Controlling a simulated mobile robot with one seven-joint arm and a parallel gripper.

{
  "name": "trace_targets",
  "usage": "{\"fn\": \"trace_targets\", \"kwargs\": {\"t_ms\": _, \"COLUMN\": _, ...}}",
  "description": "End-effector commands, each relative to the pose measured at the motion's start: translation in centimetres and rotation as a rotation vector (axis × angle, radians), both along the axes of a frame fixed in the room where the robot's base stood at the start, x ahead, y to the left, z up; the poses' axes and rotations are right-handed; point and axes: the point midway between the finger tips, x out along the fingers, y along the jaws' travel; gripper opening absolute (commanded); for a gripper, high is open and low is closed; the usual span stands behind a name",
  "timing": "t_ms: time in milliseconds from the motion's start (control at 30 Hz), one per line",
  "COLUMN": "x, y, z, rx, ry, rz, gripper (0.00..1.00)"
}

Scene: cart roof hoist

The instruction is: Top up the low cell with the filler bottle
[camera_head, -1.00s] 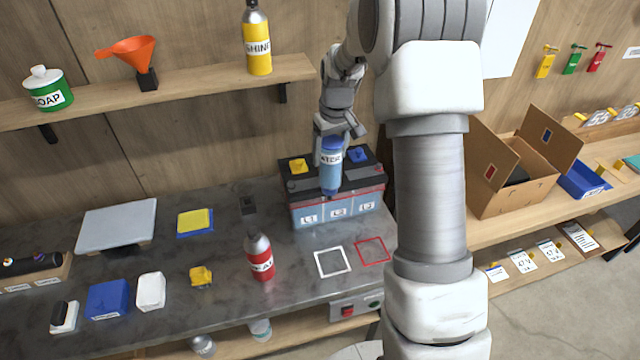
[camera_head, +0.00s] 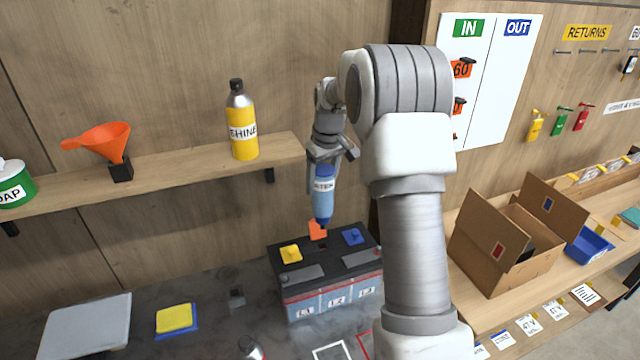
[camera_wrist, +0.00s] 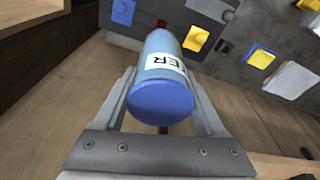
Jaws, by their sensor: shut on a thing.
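My gripper (camera_head: 325,158) is shut on the blue filler bottle (camera_head: 324,190), which points nozzle down above the battery. In the wrist view the bottle (camera_wrist: 160,85) sits between both fingers, its blue base toward the camera and part of its label showing. The battery (camera_head: 330,275) is a dark-topped box with a pale blue front marked L1, L2 and L3. A yellow cap (camera_head: 291,253) and a blue cap (camera_head: 352,237) are on its top. The cell levels are too small to read.
A shelf holds an orange funnel (camera_head: 104,141) and a yellow SHINE bottle (camera_head: 242,125). A yellow-and-blue pad (camera_head: 175,319) and a grey plate (camera_head: 88,324) lie on the bench to the left. An open cardboard box (camera_head: 515,240) stands at the right.

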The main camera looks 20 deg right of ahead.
Motion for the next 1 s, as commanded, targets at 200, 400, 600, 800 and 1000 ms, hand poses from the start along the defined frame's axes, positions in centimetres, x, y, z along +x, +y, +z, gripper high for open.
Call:
{"fn": "trace_targets", "kwargs": {"t_ms": 200, "x": 0.0, "y": 0.0, "z": -0.4, "rx": 0.0, "ry": -0.001, "rz": 0.001, "gripper": 0.0}}
{"fn": "trace_targets", "kwargs": {"t_ms": 400, "x": 0.0, "y": 0.0, "z": -1.6, "rx": 0.0, "ry": 0.0, "rz": 0.0, "gripper": 0.0}}
{"fn": "trace_targets", "kwargs": {"t_ms": 600, "x": 0.0, "y": 0.0, "z": -3.2, "rx": 0.0, "ry": 0.0, "rz": 0.0, "gripper": 0.0}}
{"fn": "trace_targets", "kwargs": {"t_ms": 800, "x": 0.0, "y": 0.0, "z": -4.7, "rx": 0.0, "ry": -0.001, "rz": 0.0, "gripper": 0.0}}
{"fn": "trace_targets", "kwargs": {"t_ms": 1000, "x": 0.0, "y": 0.0, "z": -5.6, "rx": 0.0, "ry": -0.001, "rz": 0.0, "gripper": 0.0}}
